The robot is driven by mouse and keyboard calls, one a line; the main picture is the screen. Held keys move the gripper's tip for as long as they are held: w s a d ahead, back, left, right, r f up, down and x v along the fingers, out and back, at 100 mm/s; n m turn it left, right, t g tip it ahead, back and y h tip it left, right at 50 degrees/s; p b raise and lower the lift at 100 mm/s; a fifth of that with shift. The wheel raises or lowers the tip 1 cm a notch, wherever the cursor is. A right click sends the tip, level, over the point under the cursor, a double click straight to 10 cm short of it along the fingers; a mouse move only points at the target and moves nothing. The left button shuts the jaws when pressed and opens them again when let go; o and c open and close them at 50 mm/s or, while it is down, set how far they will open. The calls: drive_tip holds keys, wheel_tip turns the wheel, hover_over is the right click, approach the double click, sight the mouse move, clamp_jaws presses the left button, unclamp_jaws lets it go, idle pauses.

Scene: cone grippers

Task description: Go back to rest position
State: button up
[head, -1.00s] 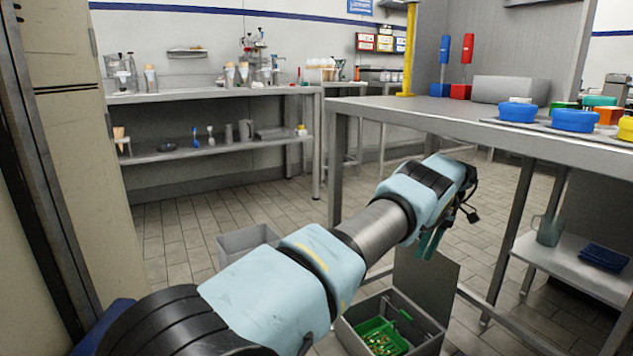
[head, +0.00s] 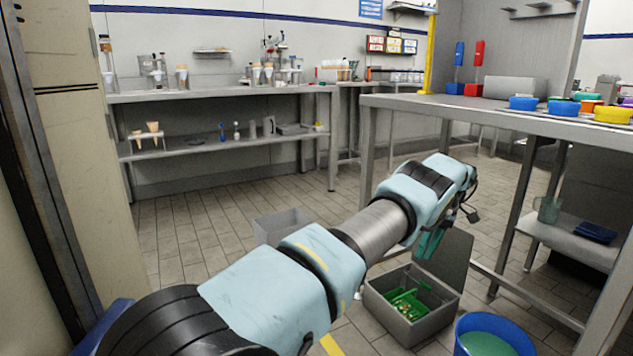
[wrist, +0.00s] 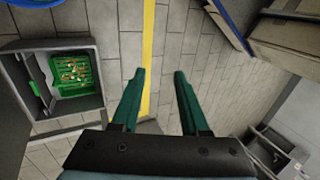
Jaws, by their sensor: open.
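My gripper (wrist: 155,100) shows in the wrist view with its two green fingers apart and nothing between them. It points down over the tiled floor and a yellow floor line (wrist: 148,50). In the head view my arm reaches forward and right, and my gripper (head: 430,240) hangs at its end, partly hidden behind the arm, in front of the raised lid of a grey box. No object is held.
An open grey box (head: 415,325) with a green tray inside stands on the floor below my arm; a blue bin (head: 495,340) is right of it. A steel table (head: 480,112) stands at right, a grey bin (head: 283,226) left of my arm. A counter (head: 215,95) runs along the back.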

drive_tip(key=w+a+r+m+h, duration=0.1)
drive_tip(key=a+r, duration=0.2)
drive_tip(key=a, duration=0.4)
drive_tip(key=a+r+t+h, duration=0.1)
drive_tip(key=a+r, duration=0.3)
drive_tip(key=a, duration=0.3)
drive_tip(key=w+a+r+m+h, duration=0.1)
drive_tip(key=a+r, duration=0.2)
drive_tip(key=a, duration=0.4)
drive_tip(key=s+a+r+m+t+h, duration=0.1)
drive_tip(key=s+a+m, duration=0.1)
drive_tip(key=s+a, duration=0.55)
drive_tip(key=s+a+r+m+t+p, duration=0.15)
drive_tip(key=s+a, duration=0.25)
drive_tip(key=s, duration=0.6)
drive_tip(key=s+a+r+m+t+h+b, duration=0.1)
drive_tip(key=s+a+r+m, duration=0.1)
drive_tip(key=s+a, duration=0.45)
wheel_tip(320, 180, up, 30)
drive_tip(key=s+d+p, duration=0.1)
drive_tip(key=p, duration=2.9)
drive_tip(key=shift+s+d+p, duration=0.15)
drive_tip(key=shift+d+p, duration=0.05)
drive_tip(key=shift+p, duration=0.15)
